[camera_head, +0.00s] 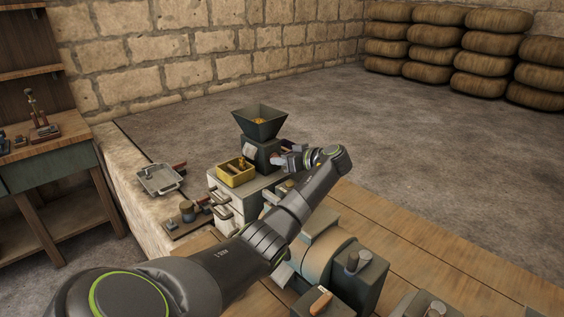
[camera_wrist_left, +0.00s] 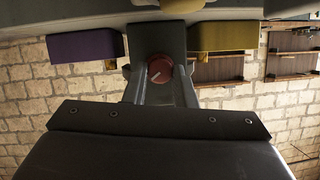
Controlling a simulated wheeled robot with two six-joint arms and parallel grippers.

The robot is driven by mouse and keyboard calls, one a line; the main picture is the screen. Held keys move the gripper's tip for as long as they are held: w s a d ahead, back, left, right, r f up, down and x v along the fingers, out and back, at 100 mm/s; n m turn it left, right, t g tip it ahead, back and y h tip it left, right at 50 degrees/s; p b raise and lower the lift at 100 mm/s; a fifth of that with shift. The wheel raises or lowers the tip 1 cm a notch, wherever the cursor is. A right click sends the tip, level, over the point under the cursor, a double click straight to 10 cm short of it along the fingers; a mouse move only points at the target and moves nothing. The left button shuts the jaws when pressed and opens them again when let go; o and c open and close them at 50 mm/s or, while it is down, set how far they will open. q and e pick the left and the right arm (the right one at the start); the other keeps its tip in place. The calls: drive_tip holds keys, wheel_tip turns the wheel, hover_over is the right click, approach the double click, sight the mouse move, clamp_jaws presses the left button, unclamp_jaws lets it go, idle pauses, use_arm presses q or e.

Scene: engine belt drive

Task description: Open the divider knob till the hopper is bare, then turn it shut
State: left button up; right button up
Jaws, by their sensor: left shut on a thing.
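The dark green hopper (camera_head: 260,124) stands on top of the divider (camera_head: 260,152) in the head view, with some yellow-orange pieces (camera_head: 260,121) inside. A red-brown round knob (camera_wrist_left: 160,68) with a white mark shows in the left wrist view, on the dark divider body. The white mark points toward the lower left of that picture. My left gripper (camera_head: 279,160) is at the right side of the divider. In the wrist view its two fingers stand on either side of the knob, shut on it. My right gripper is not in view.
A yellow bin (camera_head: 234,178) with orange-brown contents sits left of the divider; it also shows in the wrist view (camera_wrist_left: 226,37). A purple bin (camera_wrist_left: 84,46) is on the other side. A metal tray (camera_head: 160,180) lies on the stone ledge. My left arm crosses above the bench.

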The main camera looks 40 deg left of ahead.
use_arm(q)
drive_tip(key=shift+w+f+m+g+y+b, duration=0.15)
drive_tip(key=shift+m+g+y+b, duration=0.15)
drive_tip(key=shift+m+g+b, duration=0.7)
drive_tip(key=shift+w+m+g+y+b, duration=0.15)
drive_tip(key=shift+m+g+y+b, duration=0.25)
drive_tip(key=shift+m, duration=1.2)
drive_tip(key=o, duration=1)
drive_tip(key=b+v, duration=0.4)
drive_tip(key=v, duration=1.3)
drive_tip(key=shift+w+d+b, duration=0.2)
drive_tip(key=shift+b, duration=0.15)
